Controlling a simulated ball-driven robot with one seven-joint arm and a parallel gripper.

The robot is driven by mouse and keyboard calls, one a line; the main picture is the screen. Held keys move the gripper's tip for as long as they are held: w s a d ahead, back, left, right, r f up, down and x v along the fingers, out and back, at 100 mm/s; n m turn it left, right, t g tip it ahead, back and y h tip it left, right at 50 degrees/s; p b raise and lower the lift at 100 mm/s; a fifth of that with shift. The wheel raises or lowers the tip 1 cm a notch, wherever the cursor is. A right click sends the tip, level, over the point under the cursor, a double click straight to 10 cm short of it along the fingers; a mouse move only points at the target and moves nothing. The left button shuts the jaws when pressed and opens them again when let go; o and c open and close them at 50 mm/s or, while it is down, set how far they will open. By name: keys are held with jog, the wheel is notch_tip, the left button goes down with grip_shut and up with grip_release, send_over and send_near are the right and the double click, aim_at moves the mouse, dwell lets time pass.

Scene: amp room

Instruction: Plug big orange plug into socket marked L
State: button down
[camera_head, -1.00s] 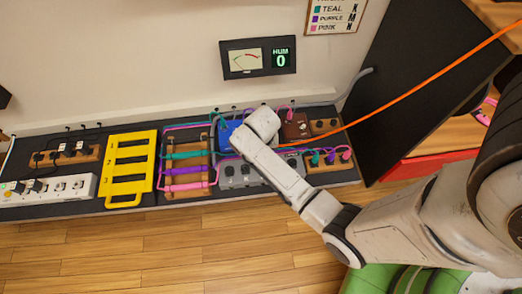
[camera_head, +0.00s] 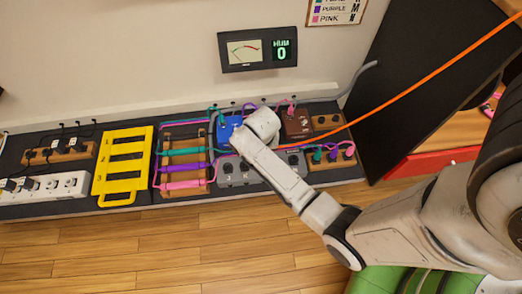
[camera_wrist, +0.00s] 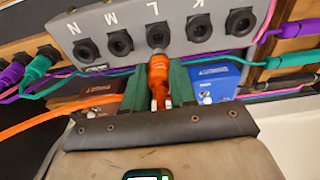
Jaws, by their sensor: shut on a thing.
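The big orange plug (camera_wrist: 158,72) sits between the green fingers of my gripper (camera_wrist: 157,82), which is shut on it. In the wrist view its tip points at the socket marked L (camera_wrist: 157,35) on the grey socket box (camera_wrist: 100,20). The tip is right at or just below that socket's rim; I cannot tell whether it is inside. The grey box also shows in the head view (camera_head: 232,181), partly behind my arm. My gripper and the plug are hidden there. The orange cable (camera_head: 420,88) runs from the upper right to behind my arm.
Sockets M (camera_wrist: 119,42) and K (camera_wrist: 198,27) flank L. A blue pedal (camera_wrist: 215,80) and a brown pedal (camera_wrist: 95,88) lie beside my fingers. Teal and purple plugs (camera_wrist: 38,65) are at the left. A meter (camera_head: 257,48) reads HUM 0.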

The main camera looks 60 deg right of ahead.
jog(key=shift+f+b, duration=1.65)
jog(key=shift+b, duration=0.2)
jog(key=shift+f, duration=0.55)
jog(key=c, duration=0.8)
grip_release()
jog(key=r+p, duration=0.2)
jog(key=r, duration=0.1)
jog(key=a+r+p, duration=0.1)
jog(key=r+p, duration=0.1)
jog(key=r, duration=0.2)
jog(key=s+r+p, duration=0.1)
jog(key=r+p, duration=0.1)
jog(key=r, duration=0.1)
jog(key=shift+a+r, duration=0.15)
jog(key=shift+r, duration=0.15)
